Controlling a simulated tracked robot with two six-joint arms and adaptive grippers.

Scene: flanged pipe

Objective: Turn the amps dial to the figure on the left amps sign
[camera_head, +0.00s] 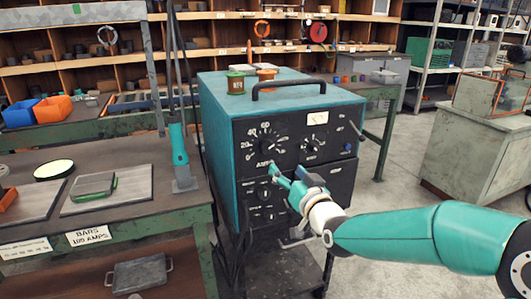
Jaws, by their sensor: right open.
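The amps dial (267,141) is on the upper left of the dark front panel of a teal welding machine (222,125). White figures ring it, and the lettering below it is partly hidden by my gripper. I cannot tell the exact figure it points to. My right gripper (271,173) is open and empty, just below the dial in the picture, in front of the panel. Contact is unclear. My left gripper is out of view.
A smaller knob (311,149) and a meter (317,118) are right of the dial, with lower knobs (265,191) beneath. A black handle (289,88) and small cans (236,82) are on top. Another white sign (25,248), too small to read, is farther left.

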